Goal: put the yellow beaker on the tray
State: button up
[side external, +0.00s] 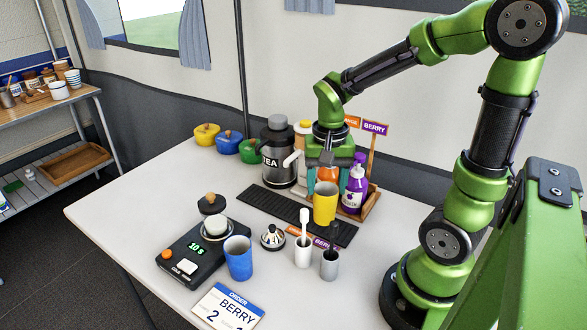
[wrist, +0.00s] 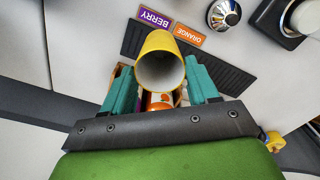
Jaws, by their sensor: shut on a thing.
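The yellow beaker (side external: 325,204) is upright in the side external view, just below my gripper (side external: 331,176). In the wrist view the yellow beaker (wrist: 160,62) shows its open mouth between the teal fingers of my gripper (wrist: 158,78), which is shut on it. The black ribbed tray (side external: 268,203) lies flat on the white table, and the beaker hides part of it. The tray also shows in the wrist view (wrist: 225,69). The beaker overlaps the tray in the side view; I cannot tell whether its base touches it.
A rack with an orange bottle (side external: 328,173) and a purple bottle (side external: 354,190) stands close behind the beaker. A TEA urn (side external: 278,153) is left of it. White (side external: 303,250) and grey (side external: 329,264) cups holding tools, a blue beaker (side external: 238,258) and a scale (side external: 190,262) stand in front.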

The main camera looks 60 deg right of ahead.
jog(key=s+d+f+m, duration=0.2)
jog(key=d+f+m, duration=0.1)
jog(key=f+m, duration=0.2)
jog(key=shift+m, duration=0.9)
jog(key=shift+f, duration=0.15)
jog(key=o, duration=1.4)
notch_tip(320, 180, up, 12)
jog(key=a+r+n+t, duration=0.1)
jog(key=a+n+t, duration=0.1)
jog(key=a+n, duration=0.2)
jog(key=a+r+n+t+y, duration=0.1)
jog(key=a+n+t, duration=0.1)
jog(key=a+n, duration=0.2)
jog(key=a+r+n+t+y, duration=0.1)
jog(key=a+r+n+t, duration=0.1)
jog(key=n, duration=0.4)
jog(key=shift+s+a+t, duration=0.2)
jog(key=shift+a+t, duration=0.4)
jog(key=shift+a, duration=0.55)
